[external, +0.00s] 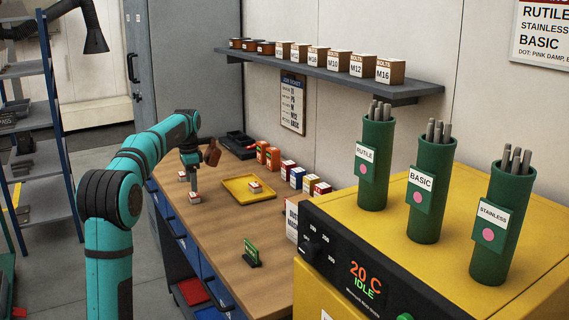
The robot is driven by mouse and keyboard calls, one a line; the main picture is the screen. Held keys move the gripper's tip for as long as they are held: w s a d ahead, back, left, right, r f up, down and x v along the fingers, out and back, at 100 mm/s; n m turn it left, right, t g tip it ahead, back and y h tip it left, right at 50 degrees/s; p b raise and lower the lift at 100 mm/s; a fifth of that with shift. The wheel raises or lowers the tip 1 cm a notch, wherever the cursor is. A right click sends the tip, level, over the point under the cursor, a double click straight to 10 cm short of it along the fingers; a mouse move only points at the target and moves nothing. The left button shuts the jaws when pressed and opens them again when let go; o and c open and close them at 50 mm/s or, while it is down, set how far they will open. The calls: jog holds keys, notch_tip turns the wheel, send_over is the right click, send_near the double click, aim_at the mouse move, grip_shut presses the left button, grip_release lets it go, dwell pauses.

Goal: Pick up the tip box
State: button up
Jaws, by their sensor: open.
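Labels on these boxes are too small to read, so I cannot tell which one is the tip box.
Several small coloured boxes (297,177) and two orange containers (262,153) stand along the wall side of the bench (205,243). A yellow machine (440,250) carrying green rod holders is at right. The bench's left front is clear.

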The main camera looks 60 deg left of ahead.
aim_at(194, 194)
jog(key=shift+w+d+f, duration=0.1)
jog(key=shift+f, duration=1.1)
jog(key=shift+w+d+f, duration=0.1)
jog(key=shift+f, duration=1.05)
jog(key=c, duration=1.1)
notch_tip(194, 194, up, 10)
